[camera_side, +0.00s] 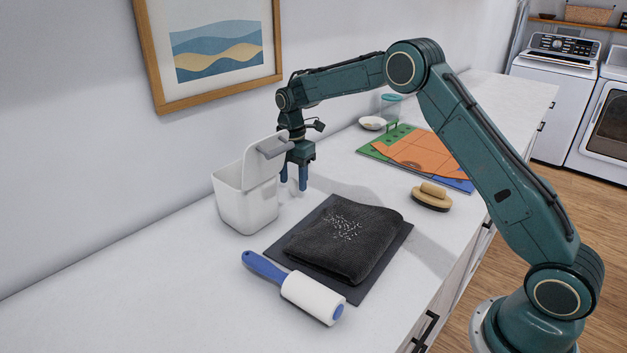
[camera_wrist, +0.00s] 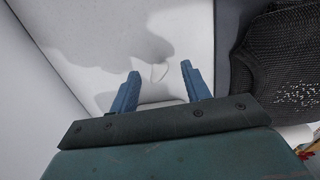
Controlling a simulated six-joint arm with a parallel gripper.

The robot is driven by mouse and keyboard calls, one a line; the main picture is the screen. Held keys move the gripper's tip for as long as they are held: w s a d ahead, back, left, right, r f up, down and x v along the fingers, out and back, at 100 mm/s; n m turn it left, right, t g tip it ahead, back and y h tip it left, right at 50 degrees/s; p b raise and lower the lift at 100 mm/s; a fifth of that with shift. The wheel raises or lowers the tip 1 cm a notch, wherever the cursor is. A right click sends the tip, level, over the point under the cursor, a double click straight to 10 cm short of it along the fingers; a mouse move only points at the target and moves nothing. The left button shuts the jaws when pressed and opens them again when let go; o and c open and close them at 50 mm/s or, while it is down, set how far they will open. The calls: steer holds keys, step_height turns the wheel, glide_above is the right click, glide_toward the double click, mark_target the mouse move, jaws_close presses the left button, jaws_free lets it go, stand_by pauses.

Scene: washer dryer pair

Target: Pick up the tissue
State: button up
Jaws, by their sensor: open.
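A small white crumpled tissue (camera_wrist: 158,73) shows between and just ahead of my fingertips in the wrist view. It is hard to tell from the white counter. In the side view it is small and pale beside the fingers, so its outline is unclear. My gripper (camera_side: 294,186) points down with its two blue fingers apart, low over the counter and right of the white bin (camera_side: 247,206). The fingers also show in the wrist view (camera_wrist: 159,84). I see nothing held, and I cannot tell whether the fingers touch the tissue.
The bin's raised lid (camera_side: 263,158) is close beside my gripper. A dark folded towel (camera_side: 340,255) with white specks lies on a grey mat (camera_side: 395,250) in front. A lint roller (camera_side: 312,296), a brush (camera_side: 431,197) and an orange cloth (camera_side: 418,157) lie around it.

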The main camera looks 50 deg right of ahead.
mark_target(293, 178)
stand_by(0.4)
jaws_close()
steer(key=shift+r, duration=0.1)
step_height(293, 178, up, 20)
stand_by(1.0)
stand_by(0.5)
